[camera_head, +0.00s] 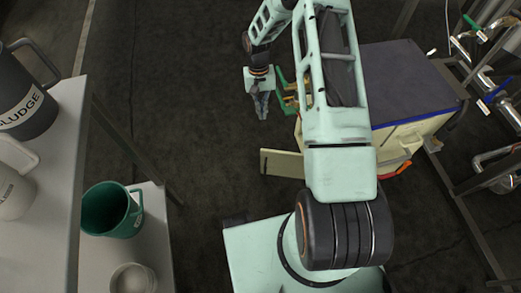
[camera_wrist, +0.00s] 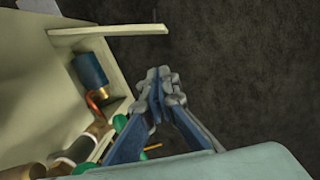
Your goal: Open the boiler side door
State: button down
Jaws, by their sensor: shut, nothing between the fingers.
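The boiler (camera_head: 405,85) is a cream box with a dark top, right of centre in the head view and partly hidden behind my arm. Its cream side door (camera_head: 282,163) sticks out to the left from the body, swung open. In the wrist view the door (camera_wrist: 110,31) shows edge-on above an opening in the boiler wall (camera_wrist: 40,95). A blue cylinder (camera_wrist: 91,70) and a copper pipe show inside. My gripper (camera_head: 261,112) points down beyond the door, apart from it. In the wrist view my gripper (camera_wrist: 160,85) is shut and empty, right of the opening.
Green and brass pipe fittings (camera_head: 288,100) stick out from the boiler's left side near my gripper. Metal pipes with valves (camera_head: 490,80) stand at the right. A table (camera_head: 62,165) with jugs and a green mug (camera_head: 110,212) on a lower shelf are at the left. The floor between is clear.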

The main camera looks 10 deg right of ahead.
jog(key=shift+m+g+y, duration=0.3)
jog(key=shift+m+y, duration=0.2)
jog(key=shift+m, duration=0.2)
jog(key=shift+s+a+f+b, duration=0.45)
jog(key=shift+s+f, duration=0.75)
jog(key=shift+f, duration=0.95)
jog(key=shift+s+a+f+b, duration=0.3)
jog(key=shift+s+f+b, duration=0.4)
jog(key=shift+s+f, duration=1)
jog(key=shift+s+a+f+b, duration=0.35)
jog(key=shift+s+f+b, duration=0.3)
jog(key=shift+f, duration=1.95)
jog(key=shift+s, duration=0.1)
jog(key=s+a+n+h+p, duration=0.1)
jog(key=s+n, duration=0.3)
jog(key=s, duration=0.5)
jog(key=shift+a+p, duration=0.4)
jog(key=shift+a, duration=0.05)
jog(key=shift+s, duration=0.1)
jog(key=v, duration=1.2)
jog(key=shift+s+a, duration=0.1)
